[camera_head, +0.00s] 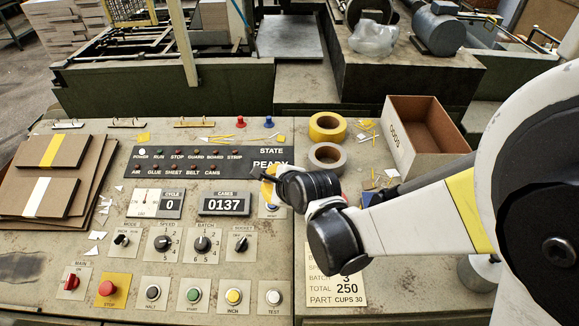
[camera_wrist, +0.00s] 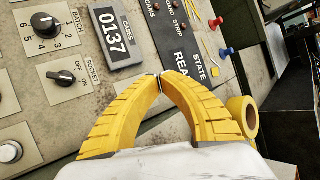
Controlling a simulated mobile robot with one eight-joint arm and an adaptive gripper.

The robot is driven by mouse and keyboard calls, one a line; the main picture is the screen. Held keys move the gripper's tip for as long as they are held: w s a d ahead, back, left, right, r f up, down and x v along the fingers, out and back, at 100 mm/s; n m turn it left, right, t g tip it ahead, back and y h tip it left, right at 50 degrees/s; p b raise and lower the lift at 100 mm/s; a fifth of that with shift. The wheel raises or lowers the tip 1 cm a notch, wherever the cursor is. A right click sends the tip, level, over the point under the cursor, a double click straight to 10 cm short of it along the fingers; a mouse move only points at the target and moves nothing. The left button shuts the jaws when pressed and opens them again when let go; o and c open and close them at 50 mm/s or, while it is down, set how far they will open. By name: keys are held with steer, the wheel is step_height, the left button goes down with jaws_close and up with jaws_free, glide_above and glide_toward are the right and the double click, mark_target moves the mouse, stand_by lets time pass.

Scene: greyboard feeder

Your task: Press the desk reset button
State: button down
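The reset button's pale plate (camera_head: 272,213) is on the desk panel, right of the CASES counter and below the READY display. Its label is partly readable in the head view. The button itself is mostly hidden behind my gripper (camera_head: 268,192), whose yellow fingers come down over the plate. In the wrist view my gripper (camera_wrist: 160,76) has its two curved yellow fingertips together, with nothing between them. There the fingers hide the reset button. I cannot tell whether the fingertips touch it.
The CASES counter (camera_head: 224,204) reads 0137 and the state display (camera_head: 270,164) reads READY. Knobs and coloured buttons, including a red stop button (camera_head: 107,288), fill the panel nearby. Tape rolls (camera_head: 327,127) and an open cardboard box (camera_head: 425,135) are at the right.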

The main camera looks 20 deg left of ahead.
steer(key=f+b, duration=0.2)
steer(key=w+f+b, duration=0.1)
steer(key=f+b, duration=0.1)
steer(key=f, duration=0.1)
steer(key=w+f+b, duration=0.1)
steer(key=f+b, duration=0.1)
steer(key=f, duration=0.1)
steer(key=shift+a, duration=0.35)
steer(key=shift+f, duration=0.1)
stand_by(0.9)
steer(key=shift+w+f+b, duration=0.1)
steer(key=shift+f+b, duration=0.25)
steer(key=shift+b, duration=0.15)
steer(key=shift+w+f+b, duration=0.1)
steer(key=shift+f+b, duration=0.35)
stand_by(0.5)
steer(key=shift+r, duration=0.1)
steer(key=shift+s+r+p, duration=0.2)
steer(key=shift+r+p, duration=0.4)
steer(key=shift+r, duration=0.2)
steer(key=shift+r, duration=0.1)
steer(key=shift+s+d+r+p, duration=0.1)
steer(key=shift+s+r+p, duration=0.1)
steer(key=shift+r+p, duration=0.45)
steer(key=shift+s+d+r+p, duration=0.1)
steer(key=shift+s+r+p, duration=0.1)
steer(key=shift+r+p, duration=0.5)
steer(key=shift+s+r+p, duration=0.2)
steer(key=shift+r+p, duration=0.15)
steer(key=shift+r, duration=0.6)
